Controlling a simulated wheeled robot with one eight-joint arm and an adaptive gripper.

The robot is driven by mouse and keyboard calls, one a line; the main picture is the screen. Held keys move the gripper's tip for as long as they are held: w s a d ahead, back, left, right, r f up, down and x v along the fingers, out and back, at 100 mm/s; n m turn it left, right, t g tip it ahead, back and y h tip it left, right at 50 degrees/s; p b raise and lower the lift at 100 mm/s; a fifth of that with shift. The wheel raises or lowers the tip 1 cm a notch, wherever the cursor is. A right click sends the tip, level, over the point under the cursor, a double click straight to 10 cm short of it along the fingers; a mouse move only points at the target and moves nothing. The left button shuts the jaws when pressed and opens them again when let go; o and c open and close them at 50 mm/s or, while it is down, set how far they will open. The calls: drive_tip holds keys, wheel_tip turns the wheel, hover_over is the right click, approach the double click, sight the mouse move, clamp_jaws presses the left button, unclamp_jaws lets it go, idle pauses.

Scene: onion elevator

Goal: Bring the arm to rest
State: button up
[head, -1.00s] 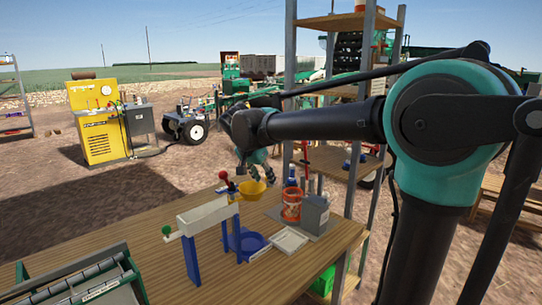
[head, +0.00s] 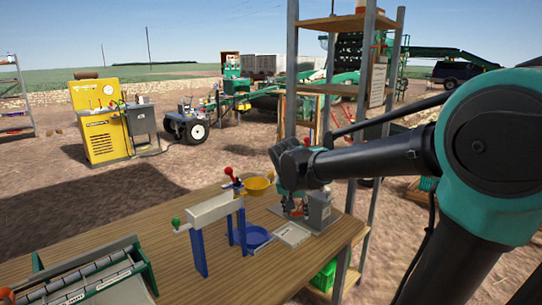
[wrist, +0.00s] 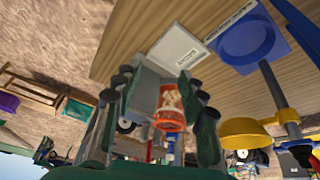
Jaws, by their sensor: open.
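My gripper (head: 292,210) hangs fingers down over the back right part of the wooden workbench (head: 200,262). In the wrist view its dark, green-backed fingers (wrist: 155,82) stand apart, with an orange cup (wrist: 171,122) showing between them. The cup holds pale items. I cannot tell whether the fingers touch it. In the head view my gripper mostly hides this cup. My arm reaches in from the right with its elbow at the right edge.
A blue stand with a grey trough (head: 214,209), a yellow bowl (head: 258,187), a blue dish (head: 257,237) and a white tray (head: 292,234) are close by. A grey box (head: 319,211) stands beside my gripper. A shelf post (head: 290,70) rises behind.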

drive_tip(key=s+d+f+n+y, duration=0.1)
drive_tip(key=s+d+f+n, duration=0.1)
drive_tip(key=s+d+f, duration=0.3)
drive_tip(key=s+d+f+n+y, duration=0.1)
drive_tip(key=s+d+f, duration=0.4)
drive_tip(key=s+f, duration=0.5)
drive_tip(key=shift+s+d+f+n, duration=0.2)
drive_tip(key=shift+s+d+n, duration=0.25)
drive_tip(key=shift+s, duration=0.6)
